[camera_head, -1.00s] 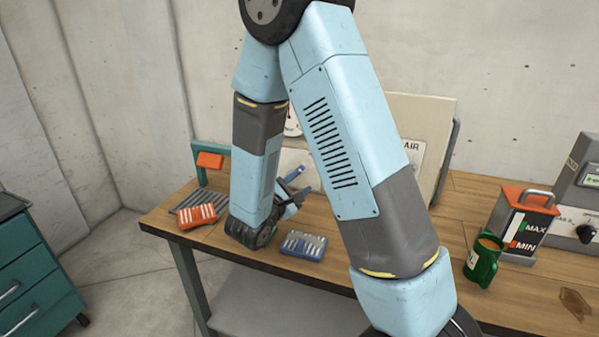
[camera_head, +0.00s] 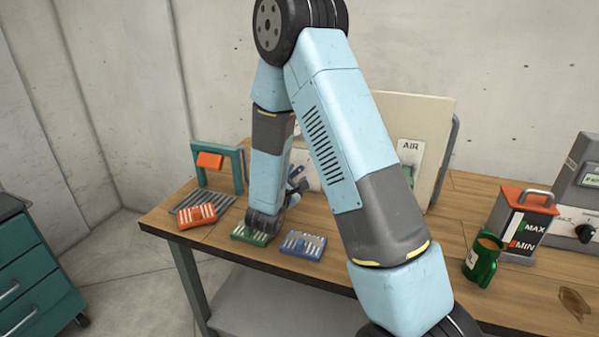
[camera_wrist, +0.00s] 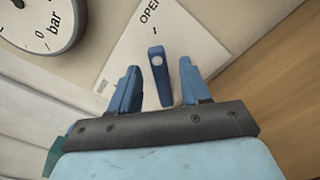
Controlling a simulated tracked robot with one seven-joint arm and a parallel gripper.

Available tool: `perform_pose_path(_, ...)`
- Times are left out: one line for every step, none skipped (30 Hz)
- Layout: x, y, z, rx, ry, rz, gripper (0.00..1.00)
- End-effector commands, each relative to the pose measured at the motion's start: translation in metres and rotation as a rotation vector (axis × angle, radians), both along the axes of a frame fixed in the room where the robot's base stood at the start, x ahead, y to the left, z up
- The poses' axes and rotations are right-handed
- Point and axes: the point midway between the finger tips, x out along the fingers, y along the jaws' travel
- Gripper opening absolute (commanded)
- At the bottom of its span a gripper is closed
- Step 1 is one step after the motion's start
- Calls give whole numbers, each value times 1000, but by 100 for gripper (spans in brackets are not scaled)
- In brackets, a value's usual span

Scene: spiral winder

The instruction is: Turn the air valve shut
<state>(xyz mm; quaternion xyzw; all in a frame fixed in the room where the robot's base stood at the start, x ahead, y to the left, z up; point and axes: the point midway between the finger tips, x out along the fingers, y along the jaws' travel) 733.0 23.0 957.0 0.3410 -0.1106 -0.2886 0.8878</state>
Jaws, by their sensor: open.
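The valve lever (camera_wrist: 158,78), a blue bar with a pale pin near its upper end, shows in the wrist view on a white plate (camera_wrist: 140,45) that reads "OPEN". My gripper (camera_wrist: 157,68) is open, with one blue finger on each side of the lever. Small gaps show between the fingers and the lever, so it is not clamped. In the head view my gripper (camera_head: 299,185) is partly hidden behind my arm, low in front of the upright board (camera_head: 425,115). The lever cannot be made out there.
A round "bar" gauge (camera_wrist: 40,18) sits at upper left in the wrist view. In the head view, a green tray (camera_head: 252,235), a blue tray (camera_head: 303,245) and an orange tray (camera_head: 197,215) lie on the bench. A green mug (camera_head: 482,262) and red-topped box (camera_head: 522,222) stand right.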

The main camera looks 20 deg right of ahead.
Motion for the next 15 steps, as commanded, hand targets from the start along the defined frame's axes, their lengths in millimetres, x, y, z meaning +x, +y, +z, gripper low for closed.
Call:
perform_pose_path(6,-6,0,-1,-1,-3,47)
perform_pose_path(10,-8,0,0,-1,-2,47)
perform_pose_path(14,-11,0,0,0,-1,47)
perform_pose_path(17,-12,0,0,0,-1,47)
perform_pose_path(19,-14,0,0,0,-2,47)
perform_pose_path(22,-16,0,0,-1,-2,47)
perform_pose_path(24,-18,0,0,-1,-2,47)
perform_pose_path(25,-19,0,0,-1,-1,47)
perform_pose_path(27,-20,0,0,-1,-1,47)
perform_pose_path(28,-21,0,0,-1,-1,47)
perform_pose_path(29,-21,0,0,-1,-1,47)
perform_pose_path(29,-22,0,0,0,0,47)
perform_pose_path(30,-22,0,0,0,0,47)
perform_pose_path(30,-22,0,0,0,0,47)
perform_pose_path(30,-22,0,-1,1,0,47)
